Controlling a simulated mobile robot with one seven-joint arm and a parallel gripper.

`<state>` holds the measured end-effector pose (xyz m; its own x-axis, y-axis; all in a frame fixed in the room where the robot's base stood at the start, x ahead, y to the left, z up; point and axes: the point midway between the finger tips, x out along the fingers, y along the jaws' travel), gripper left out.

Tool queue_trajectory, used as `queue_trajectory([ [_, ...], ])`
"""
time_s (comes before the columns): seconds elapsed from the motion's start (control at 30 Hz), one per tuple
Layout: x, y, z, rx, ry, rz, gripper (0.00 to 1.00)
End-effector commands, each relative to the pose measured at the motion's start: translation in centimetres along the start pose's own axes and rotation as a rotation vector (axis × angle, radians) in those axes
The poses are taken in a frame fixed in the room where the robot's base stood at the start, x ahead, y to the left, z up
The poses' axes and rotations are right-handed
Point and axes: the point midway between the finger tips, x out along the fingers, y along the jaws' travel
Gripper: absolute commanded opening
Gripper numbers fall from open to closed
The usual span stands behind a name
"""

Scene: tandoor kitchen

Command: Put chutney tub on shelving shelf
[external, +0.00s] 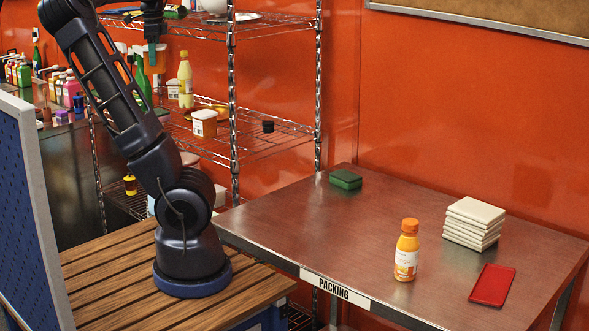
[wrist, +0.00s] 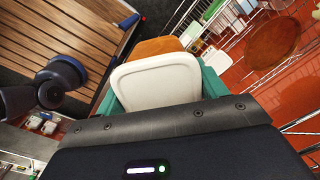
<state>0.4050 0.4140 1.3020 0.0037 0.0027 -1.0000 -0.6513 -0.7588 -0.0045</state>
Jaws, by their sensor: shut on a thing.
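The chutney tub, with a white face and an orange-brown part, is held between the teal fingers of my gripper (wrist: 160,95) in the wrist view. The tub's white face (wrist: 157,82) is close to the camera. In the external view my gripper (external: 153,52) is at the upper left, in front of the wire shelving (external: 232,90). An orange part (external: 159,62) of what seems to be the tub shows beside the fingers there. The shelving's middle shelf (external: 262,145) is below and to the right of my gripper.
Metal posts edge the shelving. A packing table (external: 300,225) stands at the right.

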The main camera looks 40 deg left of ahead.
Motion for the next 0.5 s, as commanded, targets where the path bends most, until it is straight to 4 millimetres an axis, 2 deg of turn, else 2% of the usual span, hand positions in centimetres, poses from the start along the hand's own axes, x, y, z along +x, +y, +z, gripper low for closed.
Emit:
queue_trajectory([
  [0.1,2.8,-1.7,1.6,0.098,0.005,0.003,0.38],
  [0.5,11.4,-7.0,6.1,0.405,0.006,0.002,0.38],
])
